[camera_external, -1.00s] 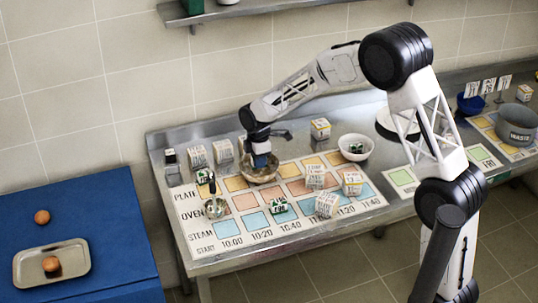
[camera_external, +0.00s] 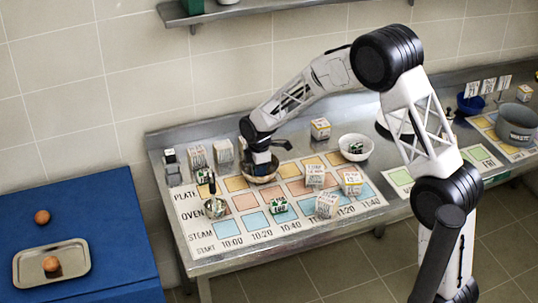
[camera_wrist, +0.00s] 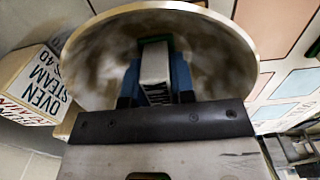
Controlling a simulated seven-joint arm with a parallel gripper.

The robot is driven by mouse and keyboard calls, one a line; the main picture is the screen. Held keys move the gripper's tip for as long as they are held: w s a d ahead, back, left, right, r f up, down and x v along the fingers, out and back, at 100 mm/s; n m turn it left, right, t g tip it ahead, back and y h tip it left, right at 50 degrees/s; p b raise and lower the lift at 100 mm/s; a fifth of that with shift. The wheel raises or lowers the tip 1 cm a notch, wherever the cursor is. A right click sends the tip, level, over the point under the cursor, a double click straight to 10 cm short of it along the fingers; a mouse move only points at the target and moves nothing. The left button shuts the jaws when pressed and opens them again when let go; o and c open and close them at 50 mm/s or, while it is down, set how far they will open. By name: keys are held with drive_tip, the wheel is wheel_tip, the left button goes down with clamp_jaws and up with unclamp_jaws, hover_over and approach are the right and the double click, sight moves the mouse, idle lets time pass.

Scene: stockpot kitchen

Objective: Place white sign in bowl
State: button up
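My gripper (camera_wrist: 154,82) points down over a round metal bowl (camera_wrist: 88,75), which fills the upper part of the wrist view. Its blue fingers stand on either side of a small white sign-like block (camera_wrist: 154,65) with dark lettering and green edges, and look closed on it. The block is over or inside the bowl; I cannot tell whether it touches the bottom. In the external view my gripper (camera_external: 262,166) is at the bowl (camera_external: 262,179), on the back row of the printed board, and hides the block.
A lettered carton (camera_wrist: 30,85) stands beside the bowl. The board (camera_external: 235,226) holds several lettered blocks and a small metal pot (camera_external: 215,208).

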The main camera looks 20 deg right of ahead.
drive_tip(key=o, duration=0.4)
drive_tip(key=shift+c, duration=0.2)
drive_tip(key=shift+r, duration=0.1)
wheel_tip(320, 180, up, 12)
idle(0.5)
idle(0.4)
drive_tip(key=shift+r, duration=0.1)
